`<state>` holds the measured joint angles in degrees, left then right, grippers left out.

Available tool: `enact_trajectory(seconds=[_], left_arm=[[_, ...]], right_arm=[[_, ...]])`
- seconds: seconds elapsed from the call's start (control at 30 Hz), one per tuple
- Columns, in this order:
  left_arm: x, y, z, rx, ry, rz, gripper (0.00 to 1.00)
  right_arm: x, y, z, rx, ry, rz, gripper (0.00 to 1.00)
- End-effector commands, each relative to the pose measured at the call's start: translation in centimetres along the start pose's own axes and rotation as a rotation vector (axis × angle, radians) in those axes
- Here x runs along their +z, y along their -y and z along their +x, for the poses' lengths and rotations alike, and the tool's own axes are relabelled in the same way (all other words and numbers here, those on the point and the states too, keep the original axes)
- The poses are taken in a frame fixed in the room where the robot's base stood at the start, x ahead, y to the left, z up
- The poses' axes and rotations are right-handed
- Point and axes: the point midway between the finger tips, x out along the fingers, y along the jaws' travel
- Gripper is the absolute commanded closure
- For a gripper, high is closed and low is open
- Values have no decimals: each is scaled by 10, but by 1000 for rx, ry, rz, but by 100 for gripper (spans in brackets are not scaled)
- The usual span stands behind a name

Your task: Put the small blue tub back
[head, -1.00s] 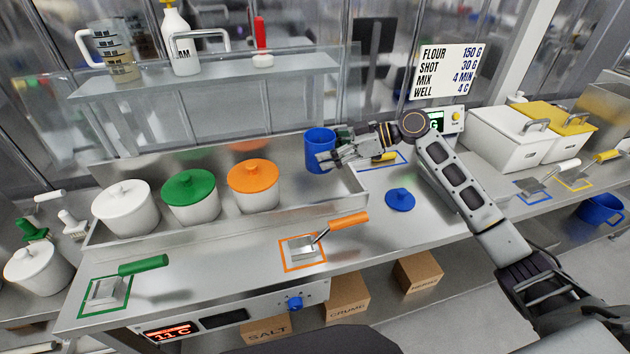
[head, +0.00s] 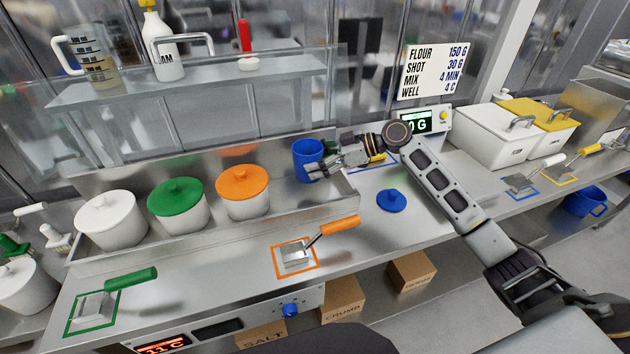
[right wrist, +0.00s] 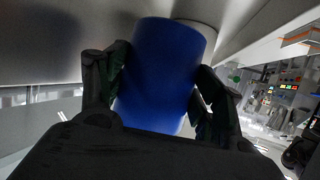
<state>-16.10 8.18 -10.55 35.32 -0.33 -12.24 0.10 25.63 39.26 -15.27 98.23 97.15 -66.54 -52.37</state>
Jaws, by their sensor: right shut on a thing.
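The small blue tub (head: 307,155) is upright and lidless at the right end of the steel trough (head: 350,197), right of the orange-lidded tub (head: 243,192). My right gripper (head: 318,169) is shut on its right side. In the right wrist view the blue tub (right wrist: 160,75) sits between the two fingers (right wrist: 155,95). I cannot tell whether its base touches the trough floor. A blue lid (head: 391,200) with a knob lies on the counter, to the right of the trough. My left gripper is not in view.
Green-lidded (head: 177,205) and white-lidded (head: 110,219) tubs stand left in the trough. A scoop with an orange handle (head: 340,226) lies on the front counter. A scale (head: 420,122) stands behind my right arm. A glass-fronted shelf (head: 200,75) rises behind the trough.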

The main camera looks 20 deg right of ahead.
Motion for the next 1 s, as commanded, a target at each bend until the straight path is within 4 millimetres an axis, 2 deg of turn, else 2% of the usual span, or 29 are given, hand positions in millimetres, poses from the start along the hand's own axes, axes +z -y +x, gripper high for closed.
enact_trajectory(seconds=[0.17,0.63,1.0], left_arm=[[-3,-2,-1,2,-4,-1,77],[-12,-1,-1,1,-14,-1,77],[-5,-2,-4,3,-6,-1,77]], right_arm=[[14,0,6,1,-1,1,71],[20,0,8,1,-1,1,71],[56,0,23,1,-2,1,71]])
